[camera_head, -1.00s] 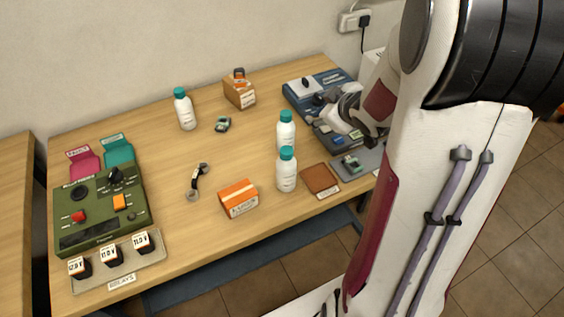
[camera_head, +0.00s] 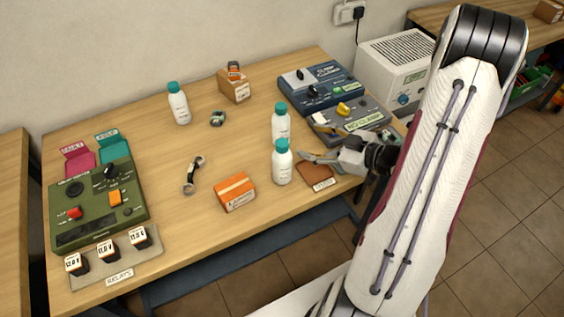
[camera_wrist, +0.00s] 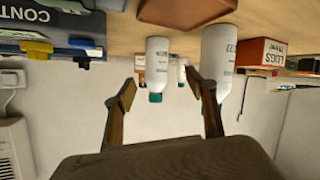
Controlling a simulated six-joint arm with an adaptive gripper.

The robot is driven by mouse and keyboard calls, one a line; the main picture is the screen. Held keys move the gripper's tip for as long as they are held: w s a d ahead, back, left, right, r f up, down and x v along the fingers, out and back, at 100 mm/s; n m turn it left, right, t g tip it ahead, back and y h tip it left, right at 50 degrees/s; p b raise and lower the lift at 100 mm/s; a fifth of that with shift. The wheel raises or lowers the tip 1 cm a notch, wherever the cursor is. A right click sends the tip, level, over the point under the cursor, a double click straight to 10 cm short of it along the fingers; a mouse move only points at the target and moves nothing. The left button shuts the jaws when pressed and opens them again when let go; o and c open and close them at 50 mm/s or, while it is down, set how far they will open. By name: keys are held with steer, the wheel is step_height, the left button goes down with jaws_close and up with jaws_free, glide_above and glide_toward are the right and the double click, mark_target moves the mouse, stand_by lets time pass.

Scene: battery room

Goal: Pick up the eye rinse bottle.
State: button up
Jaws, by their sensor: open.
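Three white bottles with teal caps stand upright on the table: a near one (camera_head: 282,166), one just behind it (camera_head: 280,122) and one at the back left (camera_head: 178,104). Their labels are too small to tell which is the eye rinse bottle. My gripper (camera_head: 307,158) is open and low over the table, just right of the near bottle, with nothing in it. The upside-down wrist view shows my fingers (camera_wrist: 163,84) apart, one bottle (camera_wrist: 158,66) in the gap's line, a larger bottle (camera_wrist: 217,62) behind the right finger, and a smaller one (camera_wrist: 181,72) farther off.
An orange box (camera_head: 235,192) lies left of the near bottle. A brown pad (camera_head: 316,173) lies under my gripper. A green relay tester (camera_head: 97,203) is at left. The table's middle is mostly clear.

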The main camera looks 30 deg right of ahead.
mark_target(291, 161)
steer(key=s+a+y, duration=0.2)
steer(key=s, duration=0.1)
steer(key=s+a+t+y, duration=0.1)
steer(key=s+a+y, duration=0.2)
steer(key=shift+f+t, duration=0.1)
steer(key=shift+t, duration=0.2)
steer(key=shift+s+a, duration=0.35)
steer(key=shift+s, duration=0.05)
steer(key=shift+r, duration=0.2)
steer(key=shift+w, duration=0.1)
steer(key=shift+x, duration=1.2)
steer(key=shift+w+a, duration=0.1)
steer(key=shift+a, duration=0.05)
steer(key=shift+f+x, duration=0.15)
steer(key=shift+x, duration=0.6)
steer(key=shift+f+x, duration=0.15)
steer(key=shift+x, duration=1.55)
